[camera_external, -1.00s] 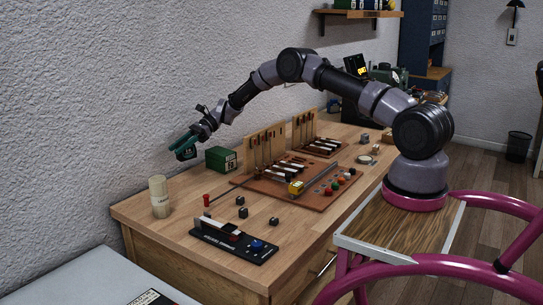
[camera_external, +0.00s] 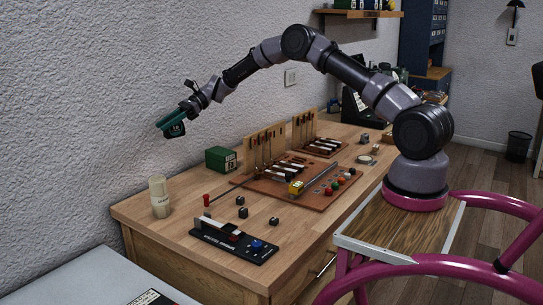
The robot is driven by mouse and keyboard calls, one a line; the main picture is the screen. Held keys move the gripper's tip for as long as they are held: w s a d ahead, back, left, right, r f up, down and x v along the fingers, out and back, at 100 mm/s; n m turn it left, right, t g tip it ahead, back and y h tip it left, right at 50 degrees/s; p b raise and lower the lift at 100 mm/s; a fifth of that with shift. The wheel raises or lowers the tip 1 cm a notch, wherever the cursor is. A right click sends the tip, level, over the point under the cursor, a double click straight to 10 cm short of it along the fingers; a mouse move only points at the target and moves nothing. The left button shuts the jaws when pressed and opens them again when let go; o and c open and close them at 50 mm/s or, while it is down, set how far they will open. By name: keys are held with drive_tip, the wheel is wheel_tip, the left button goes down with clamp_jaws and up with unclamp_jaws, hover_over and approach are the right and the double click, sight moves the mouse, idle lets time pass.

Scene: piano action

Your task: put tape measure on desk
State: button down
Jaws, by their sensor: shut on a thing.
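My gripper (camera_external: 186,107) is raised above the far left part of the desk, in front of the wall. It is shut on a small dark green and black thing with a pale mark (camera_external: 174,129). This looks like the tape measure, but it is too small to be sure. It is held in the air, well clear of the desk. The wooden desk (camera_external: 180,236) runs along the wall below it. My fingertips are hard to tell apart from the held thing.
A cream bottle (camera_external: 160,198) stands at the desk's left end, with a green box (camera_external: 221,159) farther back. A black tray (camera_external: 233,240), small dark blocks and a red peg (camera_external: 206,200) are near the front. A brown board (camera_external: 307,195) with piano-action parts fills the middle.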

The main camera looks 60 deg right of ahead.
drive_tip(key=s+a+f+m+t+h, duration=0.1)
drive_tip(key=a+f+m+t, duration=0.2)
drive_tip(key=a, duration=0.8)
drive_tip(key=s+a+f+m+t+h, duration=0.1)
drive_tip(key=a+f+m+t+h, duration=0.1)
drive_tip(key=a, duration=0.9)
drive_tip(key=s+a+r+m+t+h, duration=0.2)
drive_tip(key=s+a+r+m, duration=0.15)
drive_tip(key=s+a, duration=0.35)
drive_tip(key=s+a+r+m+t+h, duration=0.2)
drive_tip(key=s+a+r, duration=0.2)
drive_tip(key=a, duration=0.5)
hover_over(114, 284)
wheel_tip(114, 284, down, 22)
drive_tip(key=shift+n+h, duration=0.25)
drive_tip(key=shift+h, duration=0.15)
wheel_tip(114, 284, down, 11)
drive_tip(key=shift+w+f, duration=0.1)
drive_tip(key=shift+c, duration=2.4)
unclamp_jaws()
drive_tip(key=shift+d, duration=0.1)
